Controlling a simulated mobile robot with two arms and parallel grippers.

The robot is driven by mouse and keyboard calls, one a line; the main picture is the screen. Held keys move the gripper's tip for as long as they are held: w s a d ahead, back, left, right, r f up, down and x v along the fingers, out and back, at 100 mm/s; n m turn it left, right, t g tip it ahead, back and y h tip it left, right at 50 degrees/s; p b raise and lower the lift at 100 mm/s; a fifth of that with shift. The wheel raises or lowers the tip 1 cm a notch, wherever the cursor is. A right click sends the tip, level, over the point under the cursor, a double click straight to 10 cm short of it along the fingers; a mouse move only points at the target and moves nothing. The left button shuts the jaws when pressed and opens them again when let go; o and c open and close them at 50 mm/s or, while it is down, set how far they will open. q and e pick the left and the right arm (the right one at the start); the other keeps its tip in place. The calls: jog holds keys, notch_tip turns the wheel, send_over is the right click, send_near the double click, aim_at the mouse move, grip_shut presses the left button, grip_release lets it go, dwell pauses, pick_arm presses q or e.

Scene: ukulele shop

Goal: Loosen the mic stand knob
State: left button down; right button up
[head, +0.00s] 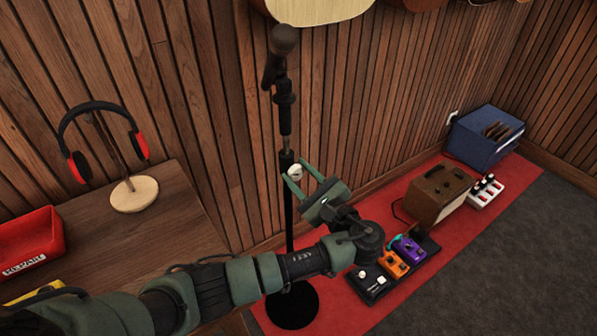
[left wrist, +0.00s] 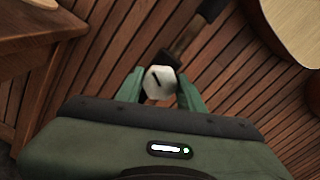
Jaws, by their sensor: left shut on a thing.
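The mic stand (head: 287,205) is a black upright pole with a microphone (head: 284,42) at its top and a round black base (head: 292,304). Its knob (head: 296,171) is white and sits on the side of the pole. My left gripper (head: 300,172) reaches up to the knob, and its two green fingers close on it from either side. In the left wrist view the knob (left wrist: 159,82) lies between the fingertips, its pale face with a dark mark towards the camera. My right gripper is out of view.
A wooden table (head: 170,240) at left bears headphones (head: 105,130) on a stand and a red bin (head: 30,242). A slatted wall (head: 215,90) is behind the stand.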

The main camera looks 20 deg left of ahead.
pick_arm(q)
jog(key=shift+f+n, duration=0.1)
jog(key=shift+n, duration=0.8)
jog(key=c, duration=0.9)
grip_release()
jog(key=shift+b+v, duration=0.4)
jog(key=shift+v, duration=3.6)
